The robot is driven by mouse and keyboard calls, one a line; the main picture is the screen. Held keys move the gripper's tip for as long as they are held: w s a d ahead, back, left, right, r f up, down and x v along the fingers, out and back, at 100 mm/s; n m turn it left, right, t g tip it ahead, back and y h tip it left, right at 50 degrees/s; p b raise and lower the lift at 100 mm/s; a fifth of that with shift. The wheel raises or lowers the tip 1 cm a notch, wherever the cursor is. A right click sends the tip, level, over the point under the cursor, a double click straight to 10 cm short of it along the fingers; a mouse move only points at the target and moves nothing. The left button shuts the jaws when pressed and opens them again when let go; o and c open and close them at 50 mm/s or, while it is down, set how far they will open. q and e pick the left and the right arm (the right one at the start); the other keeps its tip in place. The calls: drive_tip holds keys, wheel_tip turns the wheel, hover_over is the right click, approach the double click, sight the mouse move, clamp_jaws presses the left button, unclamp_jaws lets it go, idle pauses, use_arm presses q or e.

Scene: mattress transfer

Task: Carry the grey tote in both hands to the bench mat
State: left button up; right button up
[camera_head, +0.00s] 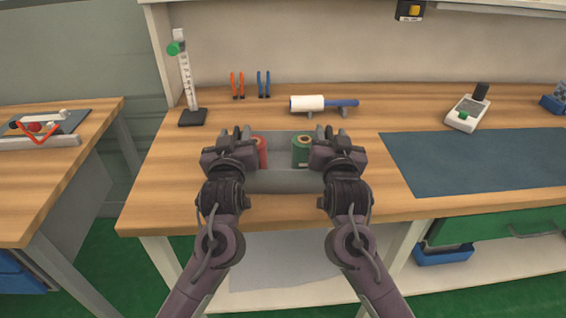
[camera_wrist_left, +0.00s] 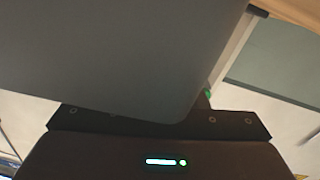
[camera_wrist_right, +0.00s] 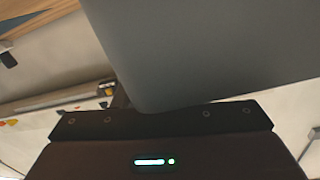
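The grey tote (camera_head: 285,182) is an open box at the front of the wooden bench, between my two grippers. A red spool (camera_head: 262,152) and a green spool (camera_head: 301,152) stand inside it. My left gripper (camera_head: 238,140) is at the tote's left side and my right gripper (camera_head: 334,142) at its right side. A grey wall fills much of the left wrist view (camera_wrist_left: 120,50) and the right wrist view (camera_wrist_right: 210,50), close against each gripper. The fingers' closure is hidden. Whether the tote rests on the bench is unclear. The bench mat (camera_head: 480,162) is a dark blue-grey sheet at right.
A stand with a green clamp (camera_head: 192,115) is at back left. Red and blue pliers (camera_head: 263,84) and a white roller (camera_head: 308,103) are behind the tote. A handheld meter (camera_head: 466,113) stands behind the mat. The mat's visible surface is clear.

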use_arm(q)
clamp_jaws()
use_arm(e)
clamp_jaws()
use_arm(q)
drive_tip(key=shift+r, duration=0.2)
use_arm(e)
drive_tip(key=shift+r, duration=0.2)
